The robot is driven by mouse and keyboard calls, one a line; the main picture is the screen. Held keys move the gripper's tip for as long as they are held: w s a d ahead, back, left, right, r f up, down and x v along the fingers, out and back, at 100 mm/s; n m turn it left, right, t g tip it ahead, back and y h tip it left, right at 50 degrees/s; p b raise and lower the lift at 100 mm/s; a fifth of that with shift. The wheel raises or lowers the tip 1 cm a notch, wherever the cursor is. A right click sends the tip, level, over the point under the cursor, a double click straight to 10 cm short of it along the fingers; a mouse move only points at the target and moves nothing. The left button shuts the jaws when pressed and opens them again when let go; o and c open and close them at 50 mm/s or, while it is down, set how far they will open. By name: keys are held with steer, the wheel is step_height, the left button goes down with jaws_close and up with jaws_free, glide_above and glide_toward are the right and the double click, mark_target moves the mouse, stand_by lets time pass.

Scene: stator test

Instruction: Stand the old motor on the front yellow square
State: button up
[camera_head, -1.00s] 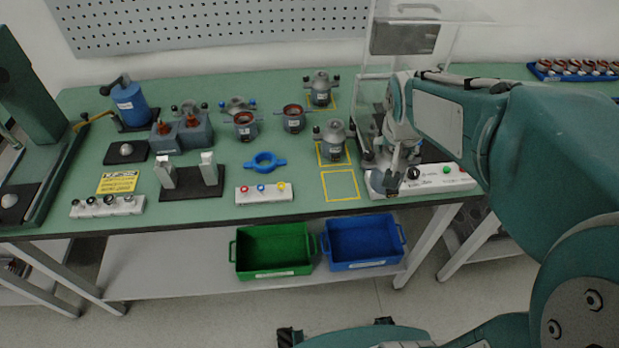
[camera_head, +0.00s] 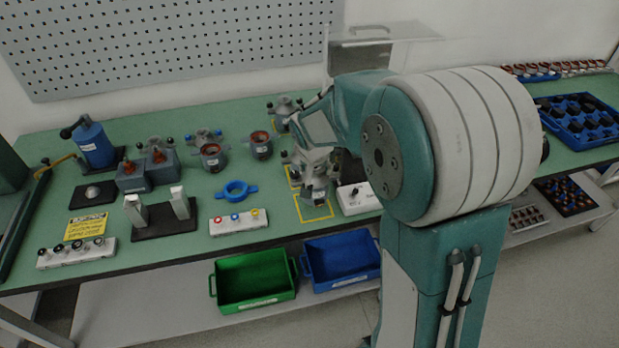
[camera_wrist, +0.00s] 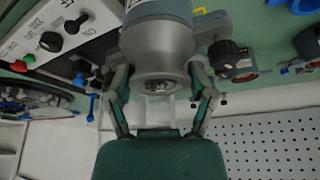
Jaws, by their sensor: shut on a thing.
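My gripper (camera_head: 318,170) is shut on the old motor, a grey round housing (camera_wrist: 155,50) between the two fingers in the wrist view. In the head view the motor (camera_head: 318,190) hangs below my gripper, roughly upright, over the front yellow square (camera_head: 316,219). It covers part of the square's outline. I cannot tell whether its base touches the table. A bit of yellow line shows at the top of the wrist view.
A white switch box (camera_head: 358,199) is just to the right. A blue ring (camera_head: 236,190) and a button box (camera_head: 239,222) lie to the left.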

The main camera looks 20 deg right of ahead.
mark_target(312, 179)
steer(key=shift+w+d+f, duration=0.4)
steer(key=shift+d+f, duration=0.05)
steer(key=shift+f, duration=0.05)
steer(key=shift+w+a+f, duration=0.1)
steer(key=shift+w+f, duration=0.05)
steer(key=shift+f, duration=0.1)
steer(key=f, duration=0.1)
steer(key=a+f, duration=0.1)
steer(key=f, duration=0.1)
steer(key=shift+a, duration=0.3)
steer(key=shift+d, duration=0.25)
steer(key=o, duration=1.3)
steer(key=shift+d+f, duration=0.15)
steer(key=shift+d, duration=0.15)
steer(key=shift+c, duration=0.2)
steer(key=shift+a, duration=0.35)
